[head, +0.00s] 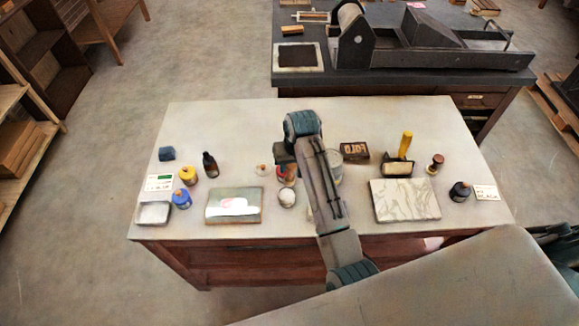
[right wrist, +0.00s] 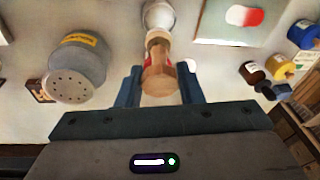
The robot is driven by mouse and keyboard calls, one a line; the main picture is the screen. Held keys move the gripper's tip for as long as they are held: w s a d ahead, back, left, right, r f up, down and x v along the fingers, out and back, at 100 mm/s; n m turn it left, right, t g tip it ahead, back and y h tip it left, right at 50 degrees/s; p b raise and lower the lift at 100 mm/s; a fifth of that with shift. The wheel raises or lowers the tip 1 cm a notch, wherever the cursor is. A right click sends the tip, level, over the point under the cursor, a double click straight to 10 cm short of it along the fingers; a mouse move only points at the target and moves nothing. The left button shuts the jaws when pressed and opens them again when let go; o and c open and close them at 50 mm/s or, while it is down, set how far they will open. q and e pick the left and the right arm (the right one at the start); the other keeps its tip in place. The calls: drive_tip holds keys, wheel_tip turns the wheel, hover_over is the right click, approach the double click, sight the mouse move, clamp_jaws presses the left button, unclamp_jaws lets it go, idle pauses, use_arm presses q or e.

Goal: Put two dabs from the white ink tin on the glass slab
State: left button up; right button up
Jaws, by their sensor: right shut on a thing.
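The glass slab (head: 212,216) lies left of centre on the near part of the table. A white-and-red patch shows on it, and the slab also shows in the right wrist view (right wrist: 212,33). A round white tin (head: 287,198) stands just right of the slab; in the wrist view its white round top (right wrist: 158,14) shows beyond the held tool. The tool's lower end is partly hidden. My left gripper is not in view.
Yellow (head: 187,175) and blue (head: 181,198) containers and a dark bottle (head: 210,164) stand left. A grey shaker (right wrist: 80,62) is beside my gripper. A yellow-handled roller (head: 402,160) and marbled slab (head: 405,200) lie right. A press (head: 420,45) stands on the far table.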

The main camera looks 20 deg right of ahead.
sight(288, 177)
drive_tip(key=shift+d+f, duration=0.1)
drive_tip(key=shift+d, duration=0.05)
drive_tip(key=a+f, duration=0.2)
drive_tip(key=f, duration=0.1)
drive_tip(key=shift+w, duration=0.1)
drive_tip(key=shift+d+f, duration=0.25)
drive_tip(key=shift+f, duration=0.35)
drive_tip(key=shift+d+f, duration=0.25)
drive_tip(key=shift+f, duration=0.35)
drive_tip(key=shift+a, duration=0.2)
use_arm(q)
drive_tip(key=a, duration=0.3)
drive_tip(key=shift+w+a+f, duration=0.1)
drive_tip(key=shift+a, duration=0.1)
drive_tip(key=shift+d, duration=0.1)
